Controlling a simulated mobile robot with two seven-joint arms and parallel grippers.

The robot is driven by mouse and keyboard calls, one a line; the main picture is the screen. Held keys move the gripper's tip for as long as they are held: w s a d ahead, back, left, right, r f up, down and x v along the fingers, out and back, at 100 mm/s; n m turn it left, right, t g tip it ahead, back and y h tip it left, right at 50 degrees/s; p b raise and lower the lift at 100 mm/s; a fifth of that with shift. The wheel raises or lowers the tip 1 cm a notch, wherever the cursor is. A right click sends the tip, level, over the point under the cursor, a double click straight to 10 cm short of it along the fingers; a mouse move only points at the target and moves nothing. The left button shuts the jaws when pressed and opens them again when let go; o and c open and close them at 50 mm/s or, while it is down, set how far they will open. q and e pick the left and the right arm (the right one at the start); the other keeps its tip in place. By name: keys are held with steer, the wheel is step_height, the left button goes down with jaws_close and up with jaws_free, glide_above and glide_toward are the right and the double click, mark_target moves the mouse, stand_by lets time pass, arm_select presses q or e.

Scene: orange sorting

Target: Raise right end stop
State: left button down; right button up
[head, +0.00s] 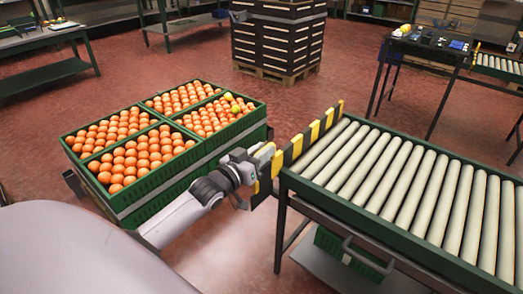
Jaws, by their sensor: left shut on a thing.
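The end stop (313,131) is a black and yellow striped plate standing upright along the left end of the roller conveyor (400,180). Its top edge stands above the rollers. My left gripper (262,160) is at the near end of the plate and shut on it. The fingertips are partly hidden against the stripes. My right gripper is not in view.
Green crates (152,205) full of oranges stand left of the conveyor, close to my left arm. A few yellow fruits lie among them. A stack of dark crates (278,45) stands behind on the red floor. A bench (430,45) is at the back right.

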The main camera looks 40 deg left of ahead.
arm_select(q)
steer(key=shift+d+r, duration=0.2)
steer(key=shift+r, duration=0.1)
steer(key=c, duration=1.1)
jaws_free()
steer(key=shift+r, duration=0.1)
steer(key=shift+o, duration=0.2)
steer(key=shift+s+a, duration=0.1)
steer(key=shift+s, duration=0.2)
steer(key=s+p, duration=0.1)
steer(key=s, duration=0.5)
steer(key=shift+s+a, duration=0.2)
steer(key=shift+s, duration=0.05)
